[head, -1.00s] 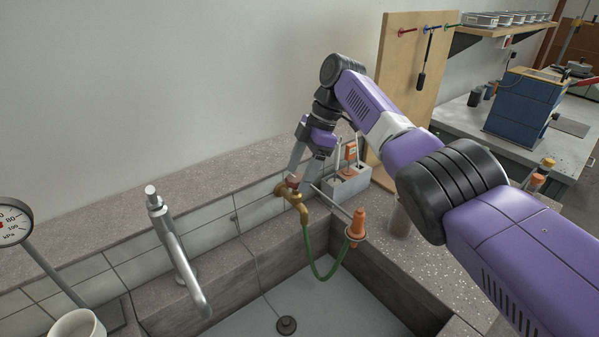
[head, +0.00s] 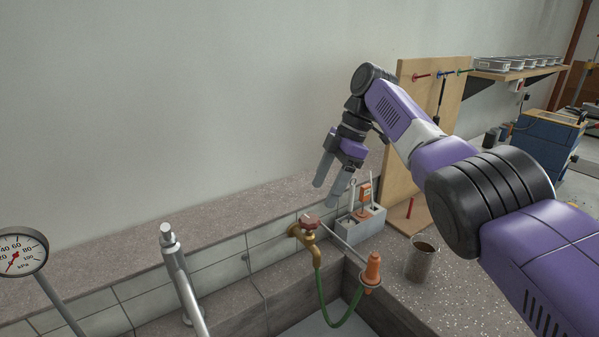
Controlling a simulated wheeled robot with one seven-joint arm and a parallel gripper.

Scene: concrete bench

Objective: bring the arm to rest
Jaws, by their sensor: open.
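My gripper (head: 327,193) hangs from my purple and black arm, above and slightly right of the brass tap. Its two grey fingers are apart, with nothing between them. The brass tap (head: 311,241) has a red-brown handle (head: 309,223) and is fixed to the tiled wall behind the sink. The gripper is apart from the handle.
A grey block holder (head: 357,228) with tools stands right of the tap. An orange cone-shaped piece (head: 372,270) is at the sink's edge, near a metal cup (head: 421,259). A steel faucet (head: 178,272) and a gauge (head: 21,251) stand left. A wooden tool board (head: 399,140) is behind my arm.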

